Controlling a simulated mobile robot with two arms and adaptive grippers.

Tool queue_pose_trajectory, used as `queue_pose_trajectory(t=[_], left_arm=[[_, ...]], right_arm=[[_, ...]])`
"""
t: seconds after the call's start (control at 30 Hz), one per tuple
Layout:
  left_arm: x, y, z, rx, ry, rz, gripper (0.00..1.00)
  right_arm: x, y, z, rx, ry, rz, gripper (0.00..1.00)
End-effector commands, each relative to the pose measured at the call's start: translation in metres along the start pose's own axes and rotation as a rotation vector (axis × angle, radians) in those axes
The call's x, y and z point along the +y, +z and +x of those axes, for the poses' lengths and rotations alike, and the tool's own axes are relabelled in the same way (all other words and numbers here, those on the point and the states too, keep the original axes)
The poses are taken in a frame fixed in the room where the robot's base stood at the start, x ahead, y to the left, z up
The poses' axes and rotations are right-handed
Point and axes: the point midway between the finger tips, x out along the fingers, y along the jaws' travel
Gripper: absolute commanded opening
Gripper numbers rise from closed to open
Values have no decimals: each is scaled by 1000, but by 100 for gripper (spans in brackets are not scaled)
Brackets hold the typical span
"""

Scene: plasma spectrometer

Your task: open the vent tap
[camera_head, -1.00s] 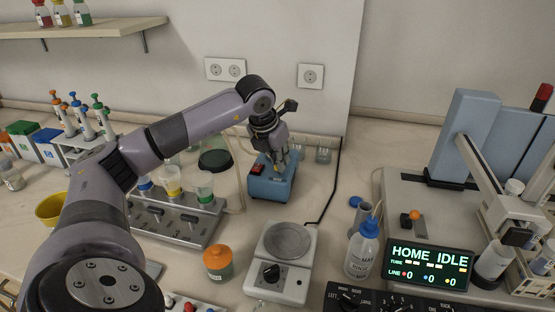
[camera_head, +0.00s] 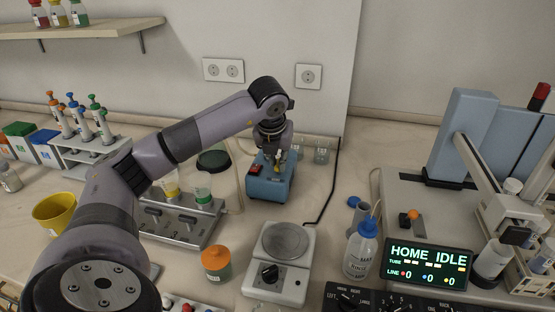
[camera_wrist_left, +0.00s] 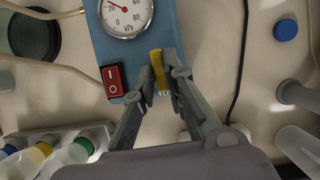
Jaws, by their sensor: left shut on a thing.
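The vent tap is a small yellow lever (camera_wrist_left: 156,66) on the blue pump box (camera_head: 268,188). My left gripper (camera_wrist_left: 162,72) is shut on it, one finger on each side, in the wrist view. The lever lies nearly along the length of the box there, slightly tilted. In the head view my left gripper (camera_head: 279,162) reaches down from above onto the box, and little of the lever shows. The box also bears a round kPa gauge (camera_wrist_left: 127,14), cut off by the top edge, and a red rocker switch (camera_wrist_left: 113,80). My right gripper is not in view.
Left of the box stands a grey rack (camera_head: 190,229) with tubes. In front are a balance (camera_head: 277,283), an orange-lidded jar (camera_head: 216,263) and a blue-capped wash bottle (camera_head: 363,248). A dark cable (camera_head: 331,190) runs right of the box.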

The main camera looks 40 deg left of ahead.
Motion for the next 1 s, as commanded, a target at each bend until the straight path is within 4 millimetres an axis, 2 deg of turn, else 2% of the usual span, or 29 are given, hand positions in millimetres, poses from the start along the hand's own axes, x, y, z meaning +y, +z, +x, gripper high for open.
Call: queue_pose_trajectory(t=[0.13,0.17,0.47,0.77,0.87,1.0], left_arm=[[0,1,-1,-3,-1,-3,0],[0,1,-1,-3,-1,-3,12],[0,0,0,-1,-1,-1,32],[0,0,-2,-1,-1,0,32],[0,1,-10,-2,-2,-1,32],[0,1,-34,-6,-2,-1,32]], right_arm=[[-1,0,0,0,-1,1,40],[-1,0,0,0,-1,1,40],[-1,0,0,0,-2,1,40],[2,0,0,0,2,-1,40],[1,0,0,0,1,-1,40],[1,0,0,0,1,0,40]])
